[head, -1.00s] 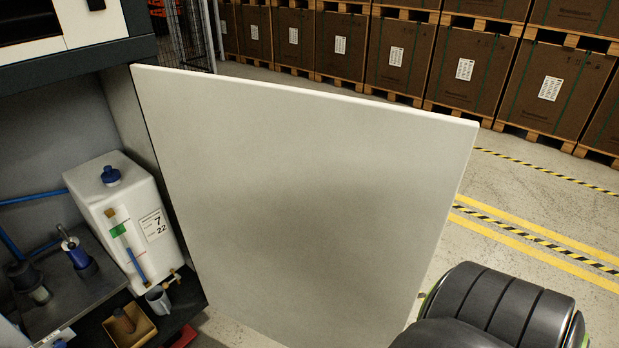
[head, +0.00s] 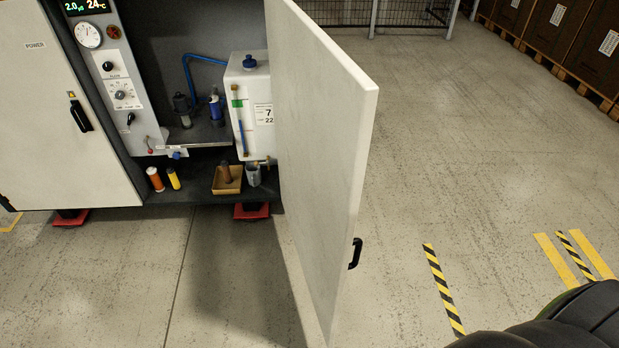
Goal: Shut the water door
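The water door (head: 318,150) is a large pale panel standing wide open, swung out from the right side of the cabinet's open bay. Its black handle (head: 355,254) shows on the right-hand face near the free edge. Behind the door is the open bay with a white tank (head: 250,105) with a blue cap, partly covered by the door. Neither of my grippers is in view. A dark rounded part of my own body shows at the bottom right, apart from the door.
A closed POWER door (head: 60,120) and a control panel (head: 120,85) are left of the bay. Bottles, a small box (head: 227,180) and a cup (head: 254,174) stand on the bay's lower shelf. Red feet (head: 251,211) stick out below. Floor right of the door is clear, with striped tape (head: 443,288).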

